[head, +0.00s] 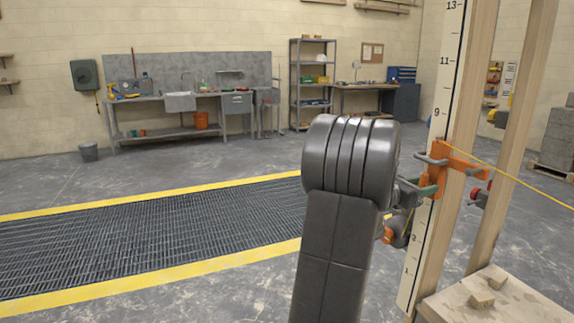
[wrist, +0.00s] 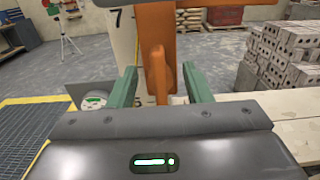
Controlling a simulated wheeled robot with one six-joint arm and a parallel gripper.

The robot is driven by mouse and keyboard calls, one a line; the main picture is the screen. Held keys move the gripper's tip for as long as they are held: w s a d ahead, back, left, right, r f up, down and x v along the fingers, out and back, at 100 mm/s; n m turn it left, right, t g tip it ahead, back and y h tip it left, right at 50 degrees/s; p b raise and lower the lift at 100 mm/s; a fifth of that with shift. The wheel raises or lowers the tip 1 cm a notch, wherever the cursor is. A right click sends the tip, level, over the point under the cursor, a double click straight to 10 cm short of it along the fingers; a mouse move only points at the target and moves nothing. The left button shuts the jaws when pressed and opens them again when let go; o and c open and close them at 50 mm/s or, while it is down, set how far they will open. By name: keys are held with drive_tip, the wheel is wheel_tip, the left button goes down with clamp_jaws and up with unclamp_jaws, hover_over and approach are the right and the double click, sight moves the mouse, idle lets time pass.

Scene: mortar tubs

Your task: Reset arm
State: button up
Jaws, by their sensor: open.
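My gripper (wrist: 160,78) is open in the wrist view, its two green fingers apart. An orange clamp (wrist: 158,45) shows between and beyond the fingers, with gaps on both sides; I cannot tell how deep it sits between them. In the head view my dark grey arm rises in the middle and partly hides my gripper (head: 428,182). There the orange clamp (head: 455,162) is on a wooden post with a white numbered scale (head: 445,75). A yellow line (head: 520,182) runs from the clamp to the right.
A second wooden post (head: 523,110) stands right of the scale, above a board platform (head: 505,300) with small wood blocks. Grey blocks (wrist: 290,52) are stacked at right. A yellow-edged floor grate (head: 150,235) lies left. A workbench (head: 180,100) and shelves (head: 312,85) line the back wall.

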drive_tip(key=v, duration=1.4)
drive_tip(key=x, duration=1.4)
drive_tip(key=shift+d, duration=0.2)
drive_tip(key=shift+a+f+m, duration=0.15)
drive_tip(key=shift+m, duration=0.25)
drive_tip(key=shift+a+m+b, duration=0.1)
drive_tip(key=shift+m+b, duration=0.4)
drive_tip(key=shift+m, duration=0.3)
drive_tip(key=m, duration=0.4)
drive_tip(key=shift+m, duration=2)
